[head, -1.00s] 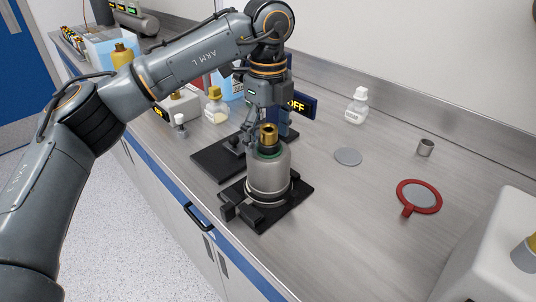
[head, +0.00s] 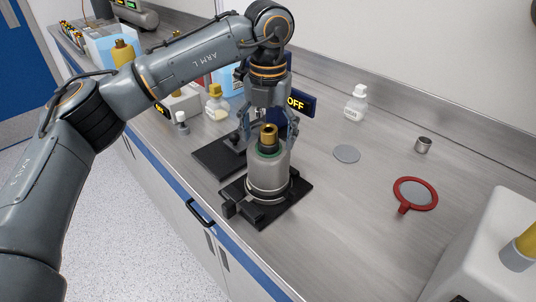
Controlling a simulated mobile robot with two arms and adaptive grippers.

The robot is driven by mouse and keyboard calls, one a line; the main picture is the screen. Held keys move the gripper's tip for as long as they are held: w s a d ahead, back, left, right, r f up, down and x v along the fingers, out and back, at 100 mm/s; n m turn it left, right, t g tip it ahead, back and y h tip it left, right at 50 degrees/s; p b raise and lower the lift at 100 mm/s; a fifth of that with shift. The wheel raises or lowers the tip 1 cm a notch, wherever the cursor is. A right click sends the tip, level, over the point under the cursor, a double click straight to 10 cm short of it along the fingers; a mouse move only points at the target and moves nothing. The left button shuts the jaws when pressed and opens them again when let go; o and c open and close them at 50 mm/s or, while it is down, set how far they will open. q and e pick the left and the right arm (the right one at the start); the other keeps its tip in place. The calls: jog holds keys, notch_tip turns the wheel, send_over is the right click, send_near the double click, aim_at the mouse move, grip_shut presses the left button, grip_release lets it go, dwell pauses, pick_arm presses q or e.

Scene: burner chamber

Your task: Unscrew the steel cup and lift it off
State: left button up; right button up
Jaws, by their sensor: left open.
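A steel cup-like cylinder (head: 268,173) stands upright on a black base plate (head: 290,208) with black clamp blocks, near the bench's front edge. A dark green ring and a brass fitting (head: 268,136) sit on its top. My left gripper (head: 269,128) points down from above, with its fingers spread apart on either side of the brass fitting. It is open and holds nothing. Whether a finger touches the fitting I cannot tell. A small steel cup (head: 423,145) stands apart at the bench's back right. My right gripper is not in view.
A black plate (head: 215,160) and a blue display reading OFF (head: 297,103) stand behind the cylinder. A white housing (head: 490,245) fills the right corner.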

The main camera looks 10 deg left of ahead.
pick_arm(q)
jog(key=m, duration=0.4)
jog(key=shift+p, duration=0.35)
jog(key=m, duration=0.6)
jog(key=shift+w+p, duration=0.1)
jog(key=shift+p, duration=0.2)
grip_shut()
jog(key=n+b, duration=0.1)
jog(key=n, duration=0.4)
jog(key=shift+n, duration=0.4)
jog(key=n, duration=0.5)
jog(key=shift+n+b, duration=0.35)
jog(key=shift+n, duration=0.05)
